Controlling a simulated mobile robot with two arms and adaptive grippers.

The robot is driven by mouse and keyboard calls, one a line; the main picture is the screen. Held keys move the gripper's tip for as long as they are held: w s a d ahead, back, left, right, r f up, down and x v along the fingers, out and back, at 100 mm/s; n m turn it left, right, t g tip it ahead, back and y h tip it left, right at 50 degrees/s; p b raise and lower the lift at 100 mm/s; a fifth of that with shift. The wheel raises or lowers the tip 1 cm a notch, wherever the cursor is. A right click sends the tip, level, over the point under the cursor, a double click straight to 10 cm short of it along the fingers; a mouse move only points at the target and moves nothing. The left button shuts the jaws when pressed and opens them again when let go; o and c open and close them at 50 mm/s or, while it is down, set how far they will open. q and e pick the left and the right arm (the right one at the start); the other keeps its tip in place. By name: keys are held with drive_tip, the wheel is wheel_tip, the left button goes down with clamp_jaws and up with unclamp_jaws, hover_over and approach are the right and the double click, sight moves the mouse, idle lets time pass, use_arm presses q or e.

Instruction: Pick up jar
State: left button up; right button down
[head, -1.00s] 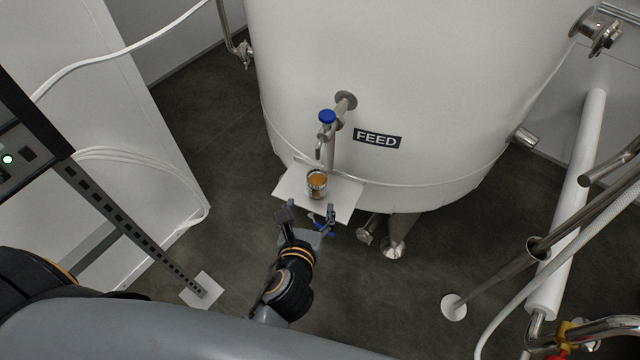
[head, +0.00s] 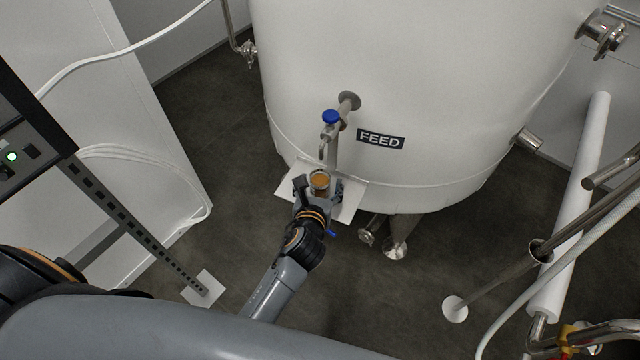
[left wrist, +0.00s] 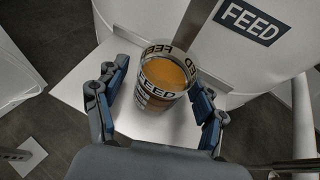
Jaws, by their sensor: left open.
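The jar (head: 320,182) is a clear jar of amber liquid. It stands upright on a white shelf (head: 352,205) under the tap (head: 330,128) of the tank. In the left wrist view the jar (left wrist: 165,80) shows a FEED label and an open top. My left gripper (head: 320,188) is open around the jar, with one finger on each side. In the left wrist view a gap shows between the left finger and the jar; the right finger is very close to it, and I cannot tell whether they touch. The jar's lower part is partly hidden by the gripper in the head view. My right gripper is not in view.
The white FEED tank (head: 400,90) rises right behind the shelf. The blue-handled tap hangs just above and behind the jar. A black rack post (head: 130,220) stands at left, and pipes (head: 570,210) run at right.

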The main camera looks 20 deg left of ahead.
sight(322, 170)
use_arm(q)
drive_tip(key=c, duration=1.4)
drive_tip(key=shift+r, duration=0.2)
drive_tip(key=shift+r, duration=0.65)
wheel_tip(322, 170, up, 2)
drive_tip(key=shift+r+p, duration=0.25)
drive_tip(key=shift+p, duration=0.3)
drive_tip(key=s+d+b, duration=0.3)
drive_tip(key=s, duration=1.4)
drive_tip(key=w+a+r+n+y, duration=0.1)
drive_tip(key=w+a+r, duration=0.1)
drive_tip(key=r, duration=0.2)
drive_tip(key=w+a+r+n+g+y, duration=0.1)
drive_tip(key=w+a+r+y, duration=0.1)
drive_tip(key=r, duration=0.3)
drive_tip(key=w+a+r+n+y, duration=0.1)
drive_tip(key=w+a+r+n, duration=0.1)
drive_tip(key=r, duration=0.3)
drive_tip(key=shift+w+a+r+y, duration=0.3)
drive_tip(key=shift+w+a, duration=0.15)
drive_tip(key=shift+a, duration=0.15)
